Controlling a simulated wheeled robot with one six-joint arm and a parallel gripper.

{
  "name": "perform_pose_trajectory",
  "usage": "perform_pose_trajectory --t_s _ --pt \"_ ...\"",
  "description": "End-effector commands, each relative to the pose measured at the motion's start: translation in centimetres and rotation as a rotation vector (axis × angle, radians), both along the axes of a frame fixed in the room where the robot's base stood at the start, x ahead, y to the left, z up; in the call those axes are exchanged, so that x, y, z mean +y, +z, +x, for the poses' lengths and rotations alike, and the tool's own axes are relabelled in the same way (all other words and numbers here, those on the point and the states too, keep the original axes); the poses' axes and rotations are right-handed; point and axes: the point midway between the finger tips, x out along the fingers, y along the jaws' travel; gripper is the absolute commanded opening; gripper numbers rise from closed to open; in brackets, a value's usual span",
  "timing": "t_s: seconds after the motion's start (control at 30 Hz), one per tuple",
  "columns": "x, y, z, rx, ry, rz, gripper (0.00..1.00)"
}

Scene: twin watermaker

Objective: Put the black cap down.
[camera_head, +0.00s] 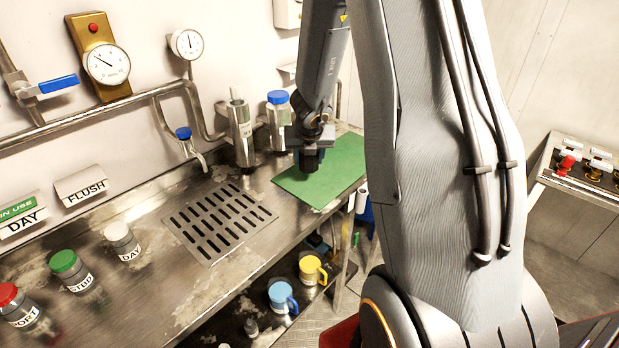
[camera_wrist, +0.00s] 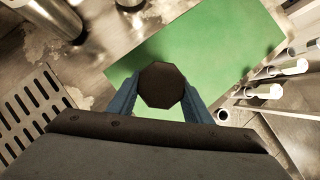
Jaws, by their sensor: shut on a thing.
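The black cap (camera_wrist: 161,85) is between the two blue fingers of my gripper (camera_wrist: 160,100) in the wrist view, seen from above as a dark many-sided disc. My gripper is shut on it. In the head view my gripper (camera_head: 309,160) points down over the green mat (camera_head: 340,172), near its left part. The green mat (camera_wrist: 225,45) also lies below the cap in the wrist view. I cannot tell whether the cap touches the mat or is held above it.
A slotted drain (camera_head: 220,222) lies to the left. Lidded jars (camera_head: 122,240) stand at the far left. Blue (camera_head: 281,296) and yellow (camera_head: 311,270) mugs sit below the counter edge.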

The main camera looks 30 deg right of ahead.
Motion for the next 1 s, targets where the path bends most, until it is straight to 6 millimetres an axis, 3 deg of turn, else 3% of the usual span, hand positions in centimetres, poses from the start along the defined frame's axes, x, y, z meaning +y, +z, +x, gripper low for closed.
perform_pose_trajectory --t_s 0.1,0.37,0.7,1.0 --pt "0.0 -1.6 0.1 0.001 0.001 0.001 0.25" --pt "0.2 -2.5 0.1 0.0 0.004 0.0 0.25" --pt "0.1 -5.6 0.1 0.0 0.004 0.0 0.25" --pt "0.2 -5.9 0.0 0.0 0.004 0.0 0.25"
